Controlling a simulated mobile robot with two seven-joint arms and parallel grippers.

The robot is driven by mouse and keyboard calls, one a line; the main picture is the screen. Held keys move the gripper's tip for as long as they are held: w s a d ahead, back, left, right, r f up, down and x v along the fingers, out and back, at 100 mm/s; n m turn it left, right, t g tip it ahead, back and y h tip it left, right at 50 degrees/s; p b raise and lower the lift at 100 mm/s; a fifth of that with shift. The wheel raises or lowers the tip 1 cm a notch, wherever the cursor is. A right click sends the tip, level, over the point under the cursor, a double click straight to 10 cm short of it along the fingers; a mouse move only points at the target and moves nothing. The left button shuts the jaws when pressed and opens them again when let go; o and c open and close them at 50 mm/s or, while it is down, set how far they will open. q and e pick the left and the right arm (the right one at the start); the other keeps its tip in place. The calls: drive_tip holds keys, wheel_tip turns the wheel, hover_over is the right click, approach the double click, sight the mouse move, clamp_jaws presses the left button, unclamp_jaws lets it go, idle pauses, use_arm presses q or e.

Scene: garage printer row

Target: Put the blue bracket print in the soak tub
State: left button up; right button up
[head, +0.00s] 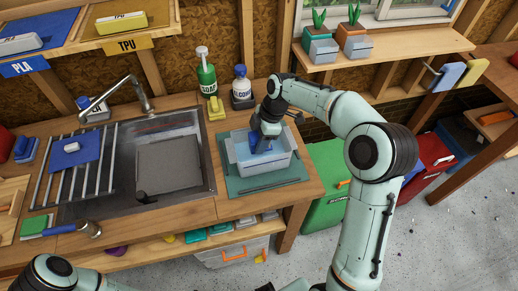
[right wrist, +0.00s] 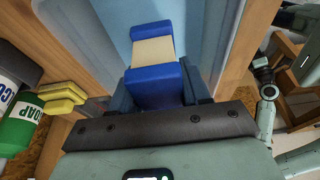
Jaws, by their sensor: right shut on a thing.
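The soak tub (head: 285,167) is a pale blue open box on a green mat, right of the sink. In the right wrist view the print (right wrist: 153,88) sits between the fingers (right wrist: 160,92), blue at both ends with a cream band between. The tub's pale blue inside (right wrist: 190,25) shows around it. I cannot tell whether the print touches the tub floor. My left gripper is out of view.
The metal sink (head: 170,165) and tap (head: 130,95) are left of the tub. A green soap bottle (head: 206,75), a yellow sponge (head: 217,108) and a blue-capped bottle (head: 241,85) stand behind. A plant shelf (head: 390,43) hangs at upper right.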

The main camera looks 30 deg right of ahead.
drive_tip(key=shift+f, duration=2.35)
drive_tip(key=shift+f, duration=0.15)
drive_tip(key=o, duration=1)
drive_tip(key=shift+o, duration=0.2)
